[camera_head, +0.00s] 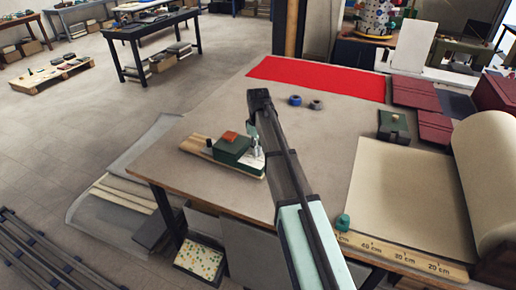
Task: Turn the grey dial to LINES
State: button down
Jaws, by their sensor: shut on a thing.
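A dark green box (229,152) with an orange-red block on top stands on a wooden board at the left part of the table. A pale panel with small dark marks (252,162) shows at its right end. My gripper (256,143) hangs down from the dark end of my arm, right at this panel. It is shut on the grey dial, which is small and mostly hidden by the fingers. The label LINES and the dial's pointing direction are too small to read.
A red cloth (318,77) lies at the table's back. Blue and grey tape rolls (296,100) lie behind my arm. Another green box (393,126), a large cream roll (490,180) and a ruler strip (400,257) are on the right. The table's middle is bare.

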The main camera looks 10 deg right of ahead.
jog(key=c, duration=0.8)
grip_release()
jog(key=shift+r, duration=0.1)
notch_tip(320, 180, up, 12)
